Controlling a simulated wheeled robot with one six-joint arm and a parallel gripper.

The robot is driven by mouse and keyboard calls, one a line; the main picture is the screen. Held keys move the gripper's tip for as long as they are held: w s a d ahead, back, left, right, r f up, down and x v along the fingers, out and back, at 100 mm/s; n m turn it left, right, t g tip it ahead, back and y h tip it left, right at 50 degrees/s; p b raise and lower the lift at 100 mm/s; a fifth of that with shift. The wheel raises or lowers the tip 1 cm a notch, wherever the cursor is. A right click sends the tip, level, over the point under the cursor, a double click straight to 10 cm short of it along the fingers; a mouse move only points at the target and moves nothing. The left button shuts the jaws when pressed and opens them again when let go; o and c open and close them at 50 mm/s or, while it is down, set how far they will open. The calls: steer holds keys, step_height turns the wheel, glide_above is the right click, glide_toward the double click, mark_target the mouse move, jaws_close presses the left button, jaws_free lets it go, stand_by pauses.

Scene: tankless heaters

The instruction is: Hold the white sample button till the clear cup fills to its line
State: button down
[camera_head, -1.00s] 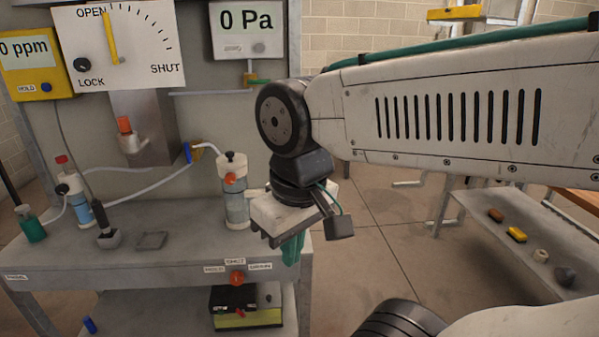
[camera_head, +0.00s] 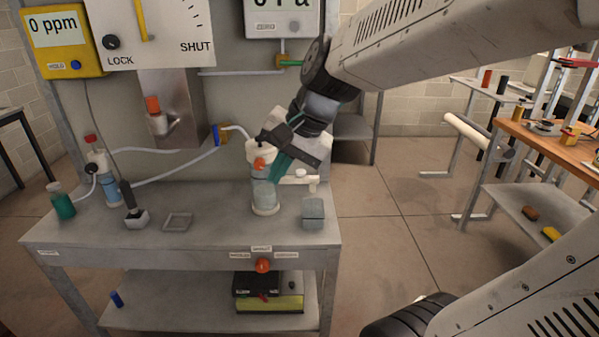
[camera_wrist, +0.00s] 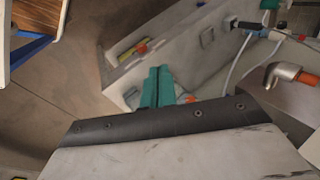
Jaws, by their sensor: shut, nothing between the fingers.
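My gripper (camera_head: 277,170) has teal fingers, closed together and empty, pointing down over the right part of the bench. It overlaps the clear cylinder (camera_head: 264,196) with the white top and orange knob; contact cannot be told. Just right of the fingers is a small white fitting (camera_head: 300,179) with a rounded end, perhaps the sample button. A clear, greyish cup (camera_head: 313,212) stands on the bench below it. Its fill line and level are too small to read. In the wrist view the teal fingertips (camera_wrist: 157,88) are together; I cannot make out the cup there.
The grey bench (camera_head: 200,243) has an orange knob (camera_head: 262,265) at its front edge. Open floor (camera_head: 390,225) lies right of the bench.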

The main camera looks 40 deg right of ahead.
steer(key=w+d+m+t, duration=0.3)
steer(key=w+d+m, duration=0.4)
steer(key=w, duration=0.3)
steer(key=m+t+h, duration=0.2)
steer(key=m, duration=0.7)
glide_above(304, 173)
step_height(304, 173, down, 3)
steer(key=shift+w, duration=0.1)
steer(key=shift+f, duration=0.15)
steer(key=shift+f, duration=4.25)
steer(key=shift+f, duration=0.1)
steer(key=shift+f, duration=0.35)
steer(key=shift+f, duration=0.5)
